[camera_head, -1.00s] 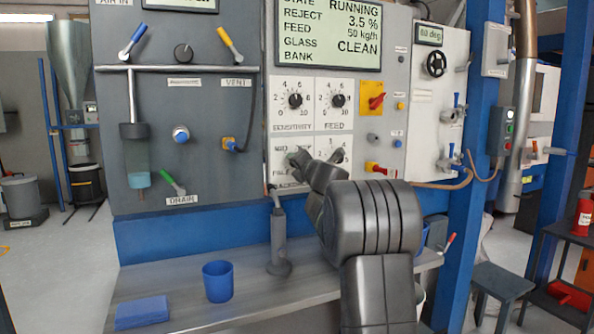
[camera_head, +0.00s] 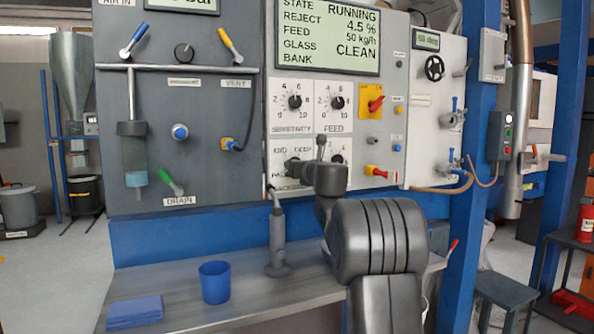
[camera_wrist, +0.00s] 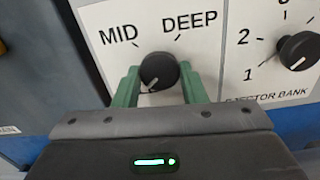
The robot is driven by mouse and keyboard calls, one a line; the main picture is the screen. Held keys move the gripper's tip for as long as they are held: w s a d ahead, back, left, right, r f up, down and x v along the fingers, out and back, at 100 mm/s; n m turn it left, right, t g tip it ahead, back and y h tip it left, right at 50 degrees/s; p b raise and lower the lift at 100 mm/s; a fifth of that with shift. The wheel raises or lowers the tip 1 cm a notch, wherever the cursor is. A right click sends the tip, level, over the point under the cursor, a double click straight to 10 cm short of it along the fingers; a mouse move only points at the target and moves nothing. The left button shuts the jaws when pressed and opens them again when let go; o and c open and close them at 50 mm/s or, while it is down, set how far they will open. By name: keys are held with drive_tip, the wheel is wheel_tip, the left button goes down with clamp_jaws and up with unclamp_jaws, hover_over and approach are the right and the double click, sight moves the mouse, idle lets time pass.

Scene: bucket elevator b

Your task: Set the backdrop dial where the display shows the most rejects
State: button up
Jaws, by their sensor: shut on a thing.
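The backdrop dial (camera_wrist: 160,68) is a black round knob with a white pointer mark that appears to point to the lower left. The MID and DEEP labels stand above it on the white plate; the area below is hidden by my gripper. My gripper (camera_wrist: 163,90) has its green fingers on both sides of the knob and is shut on it. In the head view my wrist covers much of the backdrop plate (camera_head: 280,152).
The sensitivity dial (camera_head: 295,102) and feed dial (camera_head: 337,102) sit just above. The ejector bank dial (camera_wrist: 299,51) is close on the right. A red switch (camera_head: 376,104) is farther right. A blue cup (camera_head: 214,282) and a blue cloth-like stack (camera_head: 135,312) lie on the shelf below.

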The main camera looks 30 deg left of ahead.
drive_tip(key=shift+f+n, duration=0.25)
drive_tip(key=shift+n, duration=0.25)
drive_tip(key=o, duration=0.9)
drive_tip(key=shift+c, duration=0.2)
drive_tip(key=shift+o, duration=0.5)
drive_tip(key=shift+r, duration=0.15)
drive_tip(key=b+v, duration=0.1)
drive_tip(key=v, duration=1.2)
drive_tip(key=shift+s+d+b, duration=0.25)
drive_tip(key=shift+d+b, duration=0.1)
drive_tip(key=shift+b, duration=0.05)
drive_tip(key=shift+w, duration=0.1)
